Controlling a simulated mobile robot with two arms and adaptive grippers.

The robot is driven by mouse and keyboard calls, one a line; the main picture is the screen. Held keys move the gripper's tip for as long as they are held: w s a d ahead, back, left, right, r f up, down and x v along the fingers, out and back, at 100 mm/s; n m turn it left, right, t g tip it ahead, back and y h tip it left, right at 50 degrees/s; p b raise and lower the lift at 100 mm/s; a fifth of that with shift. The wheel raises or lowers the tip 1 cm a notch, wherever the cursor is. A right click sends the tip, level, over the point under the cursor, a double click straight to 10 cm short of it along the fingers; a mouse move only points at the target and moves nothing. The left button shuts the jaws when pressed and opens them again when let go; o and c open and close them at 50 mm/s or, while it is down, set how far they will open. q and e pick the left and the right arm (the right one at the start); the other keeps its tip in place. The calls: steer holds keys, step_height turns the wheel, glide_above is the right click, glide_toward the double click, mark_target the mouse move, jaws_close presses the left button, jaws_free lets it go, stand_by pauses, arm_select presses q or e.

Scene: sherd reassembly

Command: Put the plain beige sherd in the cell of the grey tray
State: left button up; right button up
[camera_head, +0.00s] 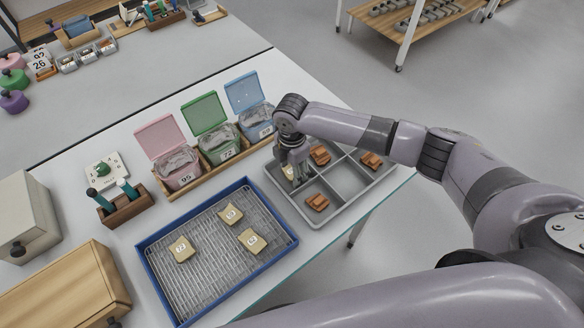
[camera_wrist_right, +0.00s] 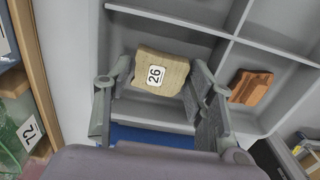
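The plain beige sherd (camera_wrist_right: 172,68), with a white label reading 26, sits between the fingers of my right gripper (camera_wrist_right: 160,84) in the right wrist view. In the head view my right gripper (camera_head: 294,172) points down over the left cell of the grey tray (camera_head: 309,222), with the sherd (camera_head: 287,174) partly hidden by the fingers. The sherd is at that cell; whether it touches the floor I cannot tell. The tray also shows in the wrist view (camera_wrist_right: 275,48). My left gripper is out of view.
Terracotta sherds (camera_head: 317,202) lie in other cells. A blue-rimmed tray (camera_head: 162,282) with a wire rack holds 3 labelled beige sherds. Lidded bins (camera_head: 181,168) stand in a wooden holder behind. A wooden holder (camera_head: 125,208) and boxes stand at left.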

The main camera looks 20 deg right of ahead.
steer(key=shift+r, duration=0.1)
step_height(320, 180, up, 12)
steer(key=b, duration=0.1)
stand_by(0.5)
